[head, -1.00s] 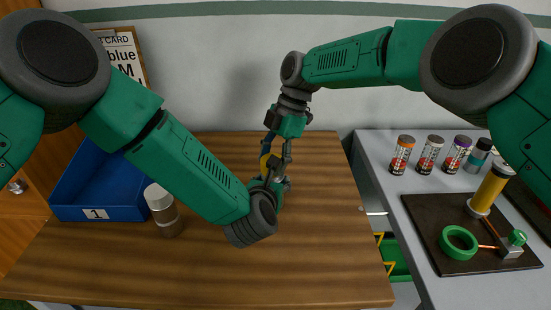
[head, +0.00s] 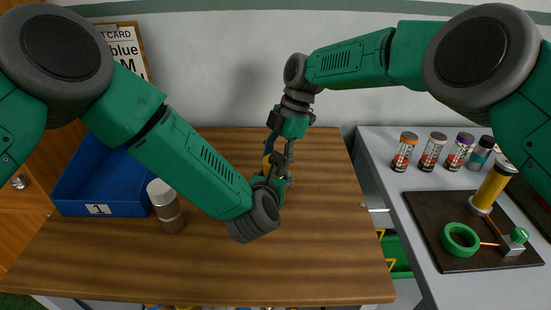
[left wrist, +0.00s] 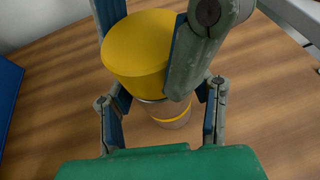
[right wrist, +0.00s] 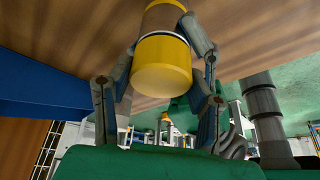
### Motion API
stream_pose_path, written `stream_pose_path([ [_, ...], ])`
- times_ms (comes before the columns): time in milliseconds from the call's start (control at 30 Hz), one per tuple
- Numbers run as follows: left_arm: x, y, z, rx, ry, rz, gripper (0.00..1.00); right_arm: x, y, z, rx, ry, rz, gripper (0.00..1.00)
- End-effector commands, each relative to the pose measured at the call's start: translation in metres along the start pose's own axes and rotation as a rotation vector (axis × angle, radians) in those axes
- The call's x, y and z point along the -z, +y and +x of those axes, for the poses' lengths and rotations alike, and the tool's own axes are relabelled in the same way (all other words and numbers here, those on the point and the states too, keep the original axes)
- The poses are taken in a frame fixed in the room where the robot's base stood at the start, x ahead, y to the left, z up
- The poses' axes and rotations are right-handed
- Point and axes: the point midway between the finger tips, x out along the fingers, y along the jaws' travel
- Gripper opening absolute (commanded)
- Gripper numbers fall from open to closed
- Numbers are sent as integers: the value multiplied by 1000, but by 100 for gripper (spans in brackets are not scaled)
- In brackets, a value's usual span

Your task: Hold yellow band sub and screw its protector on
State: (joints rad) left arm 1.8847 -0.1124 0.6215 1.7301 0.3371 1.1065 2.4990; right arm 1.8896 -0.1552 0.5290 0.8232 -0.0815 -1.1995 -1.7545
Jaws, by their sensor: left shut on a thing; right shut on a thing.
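A yellow protector (left wrist: 138,45) sits end to end against the sub (left wrist: 178,122), whose grey-brown body carries a yellow band. A thin metallic rim shows between them. My left gripper (head: 272,180) is shut around the sub. My right gripper (head: 279,143) reaches down from above and is shut on the protector. In the right wrist view the protector (right wrist: 161,66) is between my right fingers, with the sub (right wrist: 164,20) in line beyond it. In the head view the fingers hide most of both parts. How far the threads are engaged cannot be seen.
On the right-hand table are several cans (head: 431,152) and a black mat (head: 440,225) with a green ring (head: 460,240). The front wood tabletop is clear.

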Motion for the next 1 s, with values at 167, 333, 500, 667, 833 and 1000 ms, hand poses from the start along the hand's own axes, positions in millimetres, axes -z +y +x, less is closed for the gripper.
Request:
stream_pose_path([
  [167, 1, 0, 0, 1, 2, 2, 0, 0, -1, -2, -102, -2, 243, 24],
  [333, 1, -1, 0, 1, 2, 2, 0, 1, -1, -1, -262, -1, 628, 24],
  [500, 1, -1, 0, 2, 2, 2, 0, 0, 1, -1, -383, 2, 910, 24],
  [667, 1, -1, 0, 2, 2, 2, 0, -2, 2, -2, -431, 10, 1022, 24],
  [833, 1, -1, 0, 2, 2, 1, 0, -2, 3, -2, -436, 12, 1031, 24],
  [1000, 1, -1, 0, 2, 3, 1, 0, -3, 3, -3, -436, 12, 1030, 63],
])
